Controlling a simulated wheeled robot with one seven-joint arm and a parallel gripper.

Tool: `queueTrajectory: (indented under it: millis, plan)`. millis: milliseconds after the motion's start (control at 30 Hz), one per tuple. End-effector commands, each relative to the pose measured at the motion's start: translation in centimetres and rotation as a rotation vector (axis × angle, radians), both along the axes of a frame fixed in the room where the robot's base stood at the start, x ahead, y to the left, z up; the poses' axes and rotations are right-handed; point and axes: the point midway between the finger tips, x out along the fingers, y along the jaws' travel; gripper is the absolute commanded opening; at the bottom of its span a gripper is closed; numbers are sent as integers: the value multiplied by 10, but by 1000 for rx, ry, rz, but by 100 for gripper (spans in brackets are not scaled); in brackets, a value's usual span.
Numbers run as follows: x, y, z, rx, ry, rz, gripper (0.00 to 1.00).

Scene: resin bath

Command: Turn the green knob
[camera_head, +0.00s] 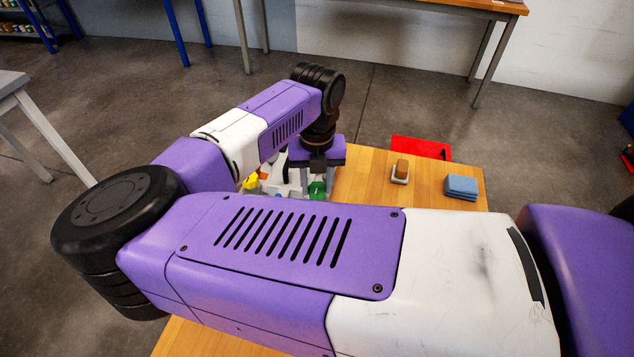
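A small green part (317,190), which looks like the green knob, shows just above the edge of my forearm, on or beside a grey-white apparatus (287,185) on the wooden table. My arm hides most of the apparatus and the lower side of the green part. My gripper (316,172) points down over the apparatus, close to the green part. Its fingers are too small and too hidden to tell whether they are open or touching the green part.
A yellow part (251,181) sits at the apparatus's left. On the wooden table (430,195), a brown block on a white holder (400,172) and a stack of blue cloths (461,187) stand to the right. A red object (420,148) is at the far edge. My arm covers the near table.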

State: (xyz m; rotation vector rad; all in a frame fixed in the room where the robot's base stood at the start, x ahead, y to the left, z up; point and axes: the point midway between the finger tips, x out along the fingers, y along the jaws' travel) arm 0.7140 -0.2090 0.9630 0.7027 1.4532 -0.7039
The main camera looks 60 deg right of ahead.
Motion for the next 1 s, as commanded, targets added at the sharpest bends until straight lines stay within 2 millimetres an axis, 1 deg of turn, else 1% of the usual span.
queueTrajectory:
  millis: [33, 100, 167, 367, 567, 767, 1000]
  plan:
    - [0, 0, 0, 0, 0, 0, 26]
    - [0, 0, 0, 0, 0, 0, 12]
    - [0, 0, 0, 0, 0, 0, 0]
    - [0, 0, 0, 1, -1, -8, 0]
    - [1, 0, -3, 2, -2, -69, 0]
    - [1, 0, -6, 4, -3, -201, 0]
    - [1, 0, -6, 3, -4, -423, 0]
